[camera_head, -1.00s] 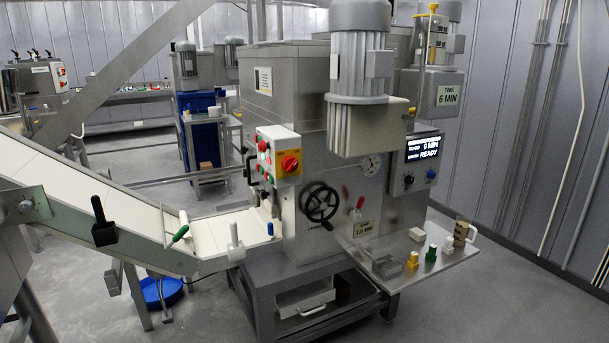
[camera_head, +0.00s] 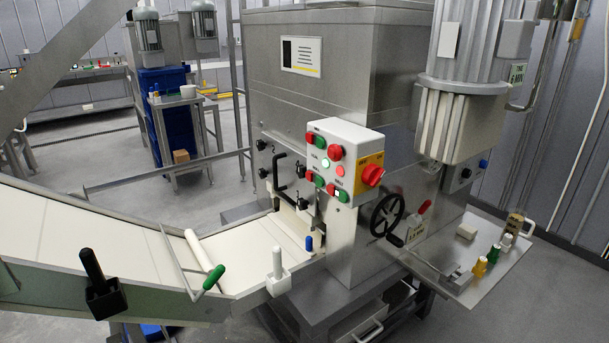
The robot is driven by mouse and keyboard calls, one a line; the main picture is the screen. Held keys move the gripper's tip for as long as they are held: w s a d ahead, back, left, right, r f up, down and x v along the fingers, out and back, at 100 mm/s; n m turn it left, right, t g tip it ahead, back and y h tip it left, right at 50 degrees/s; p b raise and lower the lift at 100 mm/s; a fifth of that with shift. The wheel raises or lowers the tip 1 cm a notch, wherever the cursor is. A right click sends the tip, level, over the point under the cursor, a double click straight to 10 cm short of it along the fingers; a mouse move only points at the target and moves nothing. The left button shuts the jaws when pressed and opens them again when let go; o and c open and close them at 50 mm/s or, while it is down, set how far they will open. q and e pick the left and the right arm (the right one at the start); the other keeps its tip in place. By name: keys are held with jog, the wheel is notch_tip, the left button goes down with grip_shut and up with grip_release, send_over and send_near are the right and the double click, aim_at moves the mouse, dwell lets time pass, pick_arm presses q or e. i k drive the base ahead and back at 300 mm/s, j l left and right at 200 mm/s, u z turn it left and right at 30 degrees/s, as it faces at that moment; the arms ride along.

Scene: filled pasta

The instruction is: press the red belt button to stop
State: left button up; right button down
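A white control box (camera_head: 340,150) is mounted on the front of the steel machine, above the belt's end. Its face carries paired red and green buttons. A red button (camera_head: 331,189) and a green button (camera_head: 342,196) sit at the lower right. Another red button (camera_head: 308,175) and green button (camera_head: 319,181) sit at the lower left, and one more pair is at the top. A larger red button (camera_head: 335,152) is on the upper right. The labels are too small to tell surely which pair is the belt's. Neither of my grippers is in view.
A red rotary switch (camera_head: 372,175) on a yellow plate is on the box's right side. The pale belt (camera_head: 120,235) slopes down from the left. A black handwheel (camera_head: 387,215) and a steel shelf (camera_head: 455,290) with small items are to the right.

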aim_at(330, 188)
jog(key=i+j, duration=0.15)
jog(key=j, duration=0.15)
jog(key=i+j, duration=0.1)
jog(key=j, duration=0.2)
jog(key=i+j, duration=0.15)
jog(key=j, duration=0.15)
jog(key=i+j, duration=0.1)
jog(key=j, duration=0.25)
